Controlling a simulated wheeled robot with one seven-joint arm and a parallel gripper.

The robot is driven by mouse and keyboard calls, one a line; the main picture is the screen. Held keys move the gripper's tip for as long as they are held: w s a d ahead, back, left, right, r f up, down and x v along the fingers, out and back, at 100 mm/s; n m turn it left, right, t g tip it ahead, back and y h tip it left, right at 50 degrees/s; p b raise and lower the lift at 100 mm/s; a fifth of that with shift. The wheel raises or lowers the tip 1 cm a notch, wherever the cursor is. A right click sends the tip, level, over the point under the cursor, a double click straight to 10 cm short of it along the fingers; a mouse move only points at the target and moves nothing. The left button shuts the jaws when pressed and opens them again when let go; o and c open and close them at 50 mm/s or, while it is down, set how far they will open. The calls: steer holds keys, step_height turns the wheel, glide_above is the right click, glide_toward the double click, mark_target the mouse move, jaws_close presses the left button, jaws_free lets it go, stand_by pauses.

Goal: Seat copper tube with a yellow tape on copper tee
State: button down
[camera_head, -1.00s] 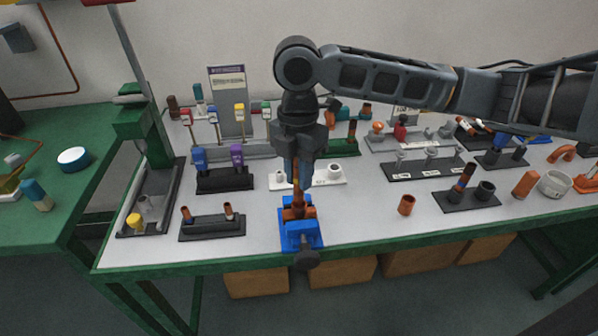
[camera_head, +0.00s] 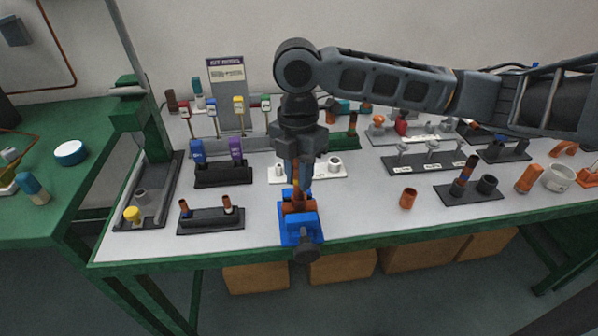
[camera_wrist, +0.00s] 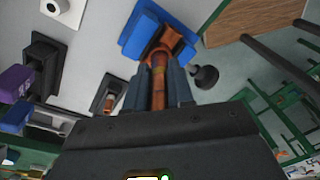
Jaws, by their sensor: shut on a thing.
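My gripper (camera_head: 298,178) points down over the blue vise (camera_head: 302,236) near the table's front edge. It is shut on a thin copper tube (camera_wrist: 158,88), which runs out between the fingers in the wrist view. A faint yellowish band shows on the tube near the fingertips. The copper tee (camera_wrist: 172,42) sits in the blue vise (camera_wrist: 140,36), and it also shows in the head view (camera_head: 298,208). The tube's lower end meets the tee in the wrist view. I cannot tell how deep it goes in.
A dark rack with two short tubes (camera_head: 210,220) stands left of the vise. A white block (camera_head: 325,173) is behind the gripper. A loose orange copper fitting (camera_head: 408,198) stands to the right. The vise's dark knob (camera_head: 305,252) sticks out at the front edge.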

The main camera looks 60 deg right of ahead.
steer(key=shift+f, duration=0.45)
steer(key=c, duration=0.9)
jaws_free()
steer(key=shift+r, duration=0.1)
steer(key=r, duration=0.7)
steer(key=shift+w+d+r+b, duration=0.2)
steer(key=shift+d+r+b, duration=0.05)
steer(key=shift+r+b, duration=0.1)
